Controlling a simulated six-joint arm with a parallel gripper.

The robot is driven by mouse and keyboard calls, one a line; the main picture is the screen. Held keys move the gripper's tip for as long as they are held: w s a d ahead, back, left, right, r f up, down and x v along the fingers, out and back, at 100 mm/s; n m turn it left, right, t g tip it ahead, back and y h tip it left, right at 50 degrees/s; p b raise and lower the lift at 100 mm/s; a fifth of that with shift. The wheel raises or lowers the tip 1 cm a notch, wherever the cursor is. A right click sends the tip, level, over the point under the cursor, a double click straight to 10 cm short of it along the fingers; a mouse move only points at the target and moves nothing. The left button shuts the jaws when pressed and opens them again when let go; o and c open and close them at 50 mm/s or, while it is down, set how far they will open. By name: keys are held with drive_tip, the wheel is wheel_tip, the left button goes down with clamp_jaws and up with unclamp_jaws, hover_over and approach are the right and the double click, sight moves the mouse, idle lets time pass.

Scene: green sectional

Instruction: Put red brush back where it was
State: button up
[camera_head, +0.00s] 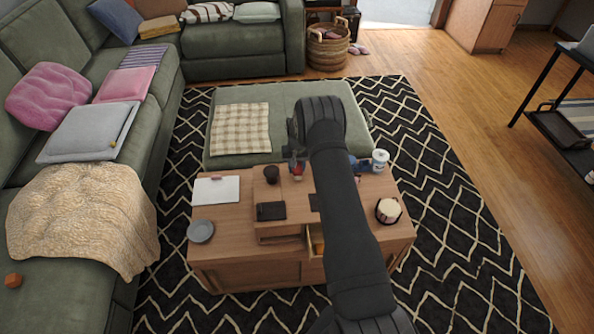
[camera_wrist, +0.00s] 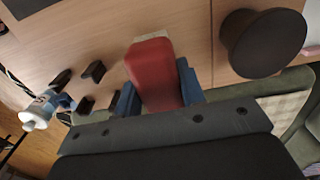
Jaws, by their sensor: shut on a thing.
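My gripper (camera_wrist: 157,90) is shut on the red brush (camera_wrist: 152,68), with a blue finger on each side of it. The brush's pale end points away from the gripper toward the wooden table top (camera_wrist: 200,25). I cannot tell whether it touches the wood. In the head view, the red brush (camera_head: 298,174) shows small beside my arm, over the far part of the coffee table (camera_head: 235,217). My arm hides part of the table top.
A dark cup (camera_head: 271,174) stands close left of the brush. A white tub (camera_head: 380,160) and a round candle (camera_head: 388,211) are right of my arm. A black case (camera_head: 271,211), white pad (camera_head: 215,190) and grey bowl (camera_head: 201,231) lie left. A drawer (camera_head: 316,240) appears open in front.

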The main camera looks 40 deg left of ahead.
drive_tip(key=shift+f, duration=1)
drive_tip(key=shift+f, duration=0.15)
drive_tip(key=o, duration=1)
drive_tip(key=shift+c, duration=0.2)
wheel_tip(320, 180, up, 12)
drive_tip(key=shift+r, duration=0.15)
